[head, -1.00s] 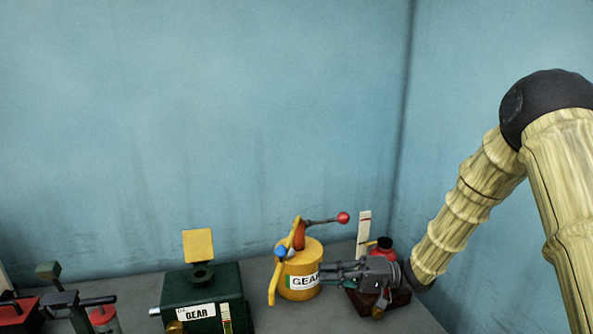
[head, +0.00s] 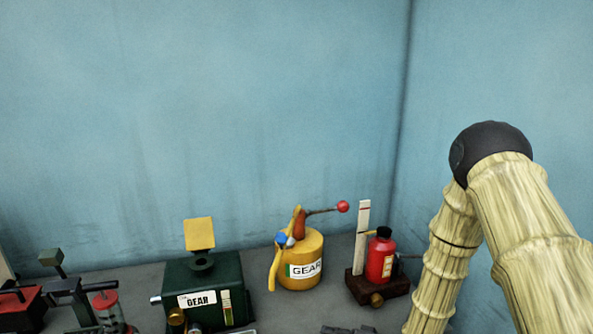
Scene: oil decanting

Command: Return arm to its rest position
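My arm (head: 445,262) is on the right in the head view, its elbow bent and its forearm running down out of the bottom edge. Only a dark grey sliver of my gripper (head: 350,329) shows at the bottom edge. Its fingertips are out of sight, so I cannot tell whether it is open or shut. A yellow GEAR can (head: 313,253) with a red-knobbed lever stands upright behind it, apart from it. A red bottle (head: 380,260) with a black cap stands on a dark brown base (head: 392,287) right of the can.
A dark green GEAR box (head: 235,280) with a raised yellow flap (head: 199,233) stands left of the can. Further left are a red-lidded clear jar (head: 107,308) and a red box (head: 22,303) with dark levers. Blue walls meet in a corner behind the grey bench.

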